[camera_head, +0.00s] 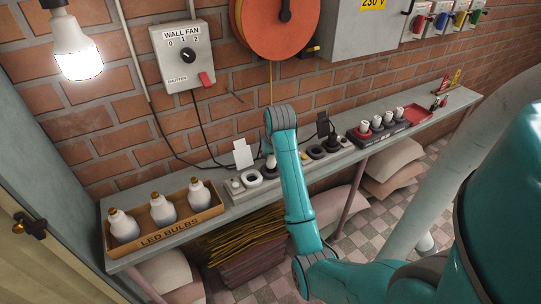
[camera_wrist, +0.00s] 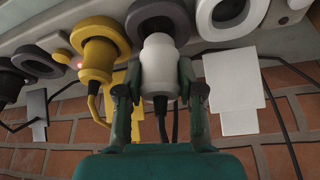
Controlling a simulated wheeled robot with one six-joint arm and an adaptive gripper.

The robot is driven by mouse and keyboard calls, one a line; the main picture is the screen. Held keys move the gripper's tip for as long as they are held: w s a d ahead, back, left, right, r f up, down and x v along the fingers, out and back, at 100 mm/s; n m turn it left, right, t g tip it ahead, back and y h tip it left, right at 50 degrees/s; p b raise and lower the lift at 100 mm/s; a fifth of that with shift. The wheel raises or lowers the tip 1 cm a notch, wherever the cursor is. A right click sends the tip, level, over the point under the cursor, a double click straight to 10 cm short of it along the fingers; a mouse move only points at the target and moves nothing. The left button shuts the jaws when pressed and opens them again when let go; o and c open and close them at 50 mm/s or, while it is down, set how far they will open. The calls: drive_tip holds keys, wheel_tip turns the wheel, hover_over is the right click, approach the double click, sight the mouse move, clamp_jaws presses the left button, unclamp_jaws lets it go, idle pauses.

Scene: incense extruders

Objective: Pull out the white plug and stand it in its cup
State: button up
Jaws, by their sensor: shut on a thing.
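The white plug (camera_wrist: 160,62) is between the two fingers of my gripper (camera_wrist: 160,72) in the wrist view, and the fingers touch both its sides. Its front end is at a dark grey ring socket (camera_wrist: 158,12); I cannot tell how deep it sits. A black cable (camera_wrist: 160,104) hangs from its back. In the head view a little of the white plug (camera_head: 270,161) shows beside my arm, which hides most of the gripper. I cannot make out for certain which thing is the plug's cup.
A yellow plug (camera_wrist: 96,53) sits close beside my gripper, and a white ring (camera_wrist: 228,14) is on its other side. A white card (camera_wrist: 230,94) hangs nearby. The shelf also bears the LED bulbs box (camera_head: 175,228), a dark rack (camera_head: 383,133) of white pieces and a red tray (camera_head: 419,119).

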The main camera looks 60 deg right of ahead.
drive_tip(key=shift+f, duration=1.4)
idle(0.8)
drive_tip(key=o, duration=1.2)
drive_tip(key=shift+a+r, duration=0.1)
drive_tip(key=shift+r, duration=0.1)
drive_tip(key=s+a, duration=0.5)
drive_tip(key=a, duration=0.1)
drive_tip(key=s+a, duration=0.2)
drive_tip(key=s, duration=0.1)
drive_tip(key=shift+s+a+r, duration=0.35)
drive_tip(key=shift+a, duration=0.05)
